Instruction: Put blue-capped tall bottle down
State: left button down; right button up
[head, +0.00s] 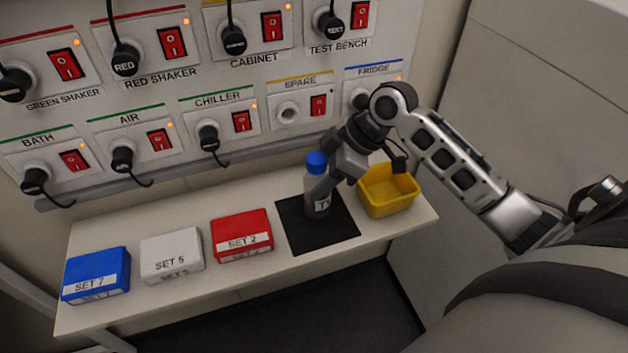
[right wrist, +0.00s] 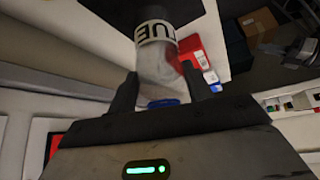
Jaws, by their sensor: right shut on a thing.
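The blue-capped tall bottle (head: 316,181) is upright over the black mat (head: 322,241) on the white bench. My right gripper (head: 322,188) is shut on its body from the right, below the blue cap. The bottle's base appears at or just above the mat; I cannot tell whether it touches. In the right wrist view the clear bottle (right wrist: 157,60) is between the two fingers (right wrist: 160,88), with its white label towards the top and the blue cap near the palm. The label is partly hidden in the head view. My left gripper is not seen.
A yellow bin (head: 389,194) stands close to the right of the mat. A red SET 2 box (head: 241,229), a white SET 5 box (head: 171,249) and a blue SET 7 box (head: 96,271) stand to the left. A wall panel (head: 270,90) with plugs and switches rises behind.

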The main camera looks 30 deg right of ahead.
jog(key=f, duration=0.3)
jog(key=shift+w+f, duration=0.25)
jog(key=o, duration=1.1)
jog(key=b+v, duration=0.1)
jog(key=v, duration=1.1)
